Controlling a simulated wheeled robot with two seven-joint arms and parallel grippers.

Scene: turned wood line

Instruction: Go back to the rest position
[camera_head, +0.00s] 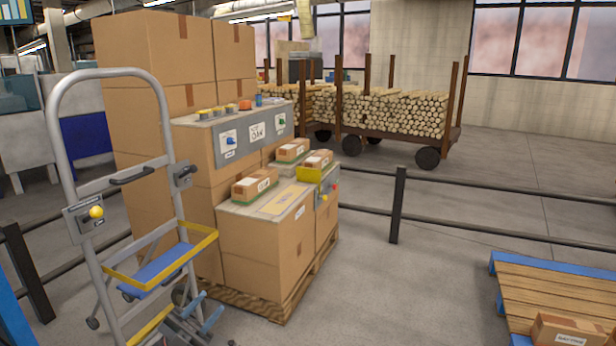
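My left gripper (212,301) shows low in the head view, left of centre, in front of the foot of the stacked boxes. Its two blue fingers look spread apart with nothing between them, so it appears open and empty. Part of it overlaps the lower part of the grey ladder cart (120,74) in the picture. My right gripper is not in view.
Cardboard boxes (262,250) stand on a wooden pallet (270,305), with small cartons (255,184) and control panels on top. A dark rail post (397,205) stands behind. A blue-edged pallet (545,290) with a carton (568,330) is right. Floor between is clear.

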